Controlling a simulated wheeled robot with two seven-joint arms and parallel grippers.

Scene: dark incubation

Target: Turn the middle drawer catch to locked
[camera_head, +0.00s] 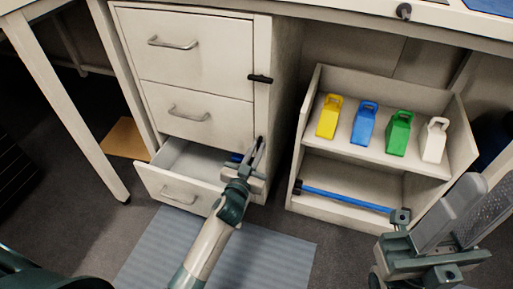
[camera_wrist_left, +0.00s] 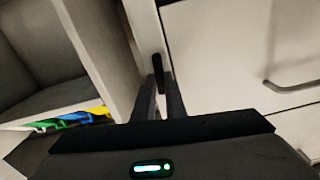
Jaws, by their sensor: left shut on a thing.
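The middle drawer (camera_head: 195,112) is closed, with its bar handle facing me. Its small black catch (camera_head: 260,141) sits on the cabinet's right post and stands about upright, beside the drawer front rather than across it. My left gripper (camera_head: 257,154) is shut on this catch from below and in front. In the left wrist view the catch (camera_wrist_left: 157,67) stands up between the fingertips (camera_wrist_left: 159,88), which partly hide its lower end. My right gripper (camera_head: 478,205) is at the lower right, its fingers apart, with nothing seen between them.
An upper black catch (camera_head: 260,78) lies level by the closed top drawer (camera_head: 185,50). The bottom drawer (camera_head: 178,190) is pulled out below my left gripper. A shelf unit (camera_head: 310,135) at right holds yellow, blue, green and white containers, with a blue bar (camera_head: 345,198) below.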

